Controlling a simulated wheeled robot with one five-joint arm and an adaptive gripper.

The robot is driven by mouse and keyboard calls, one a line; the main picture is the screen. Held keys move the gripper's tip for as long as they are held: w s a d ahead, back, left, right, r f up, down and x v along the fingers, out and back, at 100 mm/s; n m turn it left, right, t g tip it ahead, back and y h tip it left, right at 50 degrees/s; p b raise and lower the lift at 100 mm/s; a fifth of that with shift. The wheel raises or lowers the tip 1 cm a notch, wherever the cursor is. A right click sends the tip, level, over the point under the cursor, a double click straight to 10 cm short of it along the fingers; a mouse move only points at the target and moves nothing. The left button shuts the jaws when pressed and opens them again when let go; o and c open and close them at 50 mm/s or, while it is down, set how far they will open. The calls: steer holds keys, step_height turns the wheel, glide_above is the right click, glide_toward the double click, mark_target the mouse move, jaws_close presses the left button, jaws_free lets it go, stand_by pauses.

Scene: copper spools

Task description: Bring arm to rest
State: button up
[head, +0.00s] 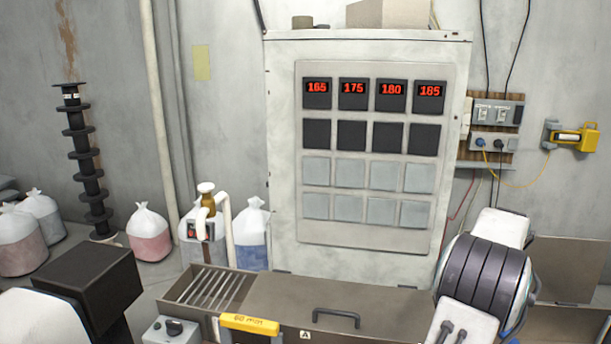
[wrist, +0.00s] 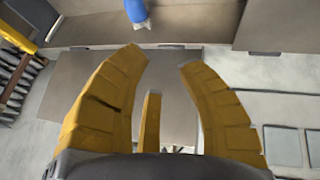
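My gripper (wrist: 160,60) shows in the wrist view with its yellow fingers spread apart. It is open, and nothing is held between the fingers. Flat grey-brown surfaces lie beyond the fingertips, apart from them as far as I can tell. In the head view my arm, with a dark ribbed joint and white links, shows at the lower right. The gripper itself cannot be made out there.
A cabinet (head: 283,150) with red number displays stands at the back. A stack of black spools (head: 82,155) and several bags (head: 149,235) stand left. A blue part (wrist: 137,11) shows in the wrist view.

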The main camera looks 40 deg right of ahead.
steer(key=w+a+f+m+y, duration=0.1)
steer(key=a+f+m+y, duration=0.1)
steer(key=a, duration=1.1)
steer(key=w+a+f+m+y, duration=0.2)
steer(key=a+f+y, duration=0.1)
steer(key=a, duration=1)
steer(key=w+a+r+n+t, duration=0.1)
steer(key=a+n, duration=0.3)
steer(key=a, duration=0.6)
steer(key=w+a+r+n+t, duration=0.1)
steer(key=a+r+n, duration=0.2)
steer(key=a, duration=0.8)
steer(key=w+a+r+n+t, duration=0.1)
steer(key=a+n, duration=0.4)
steer(key=a, duration=0.5)
steer(key=shift+a+r+n+t+y, duration=0.3)
steer(key=shift+r+n+y, duration=0.1)
steer(key=shift+r, duration=0.4)
steer(key=shift+w+d, duration=0.1)
steer(key=shift+d, duration=0.05)
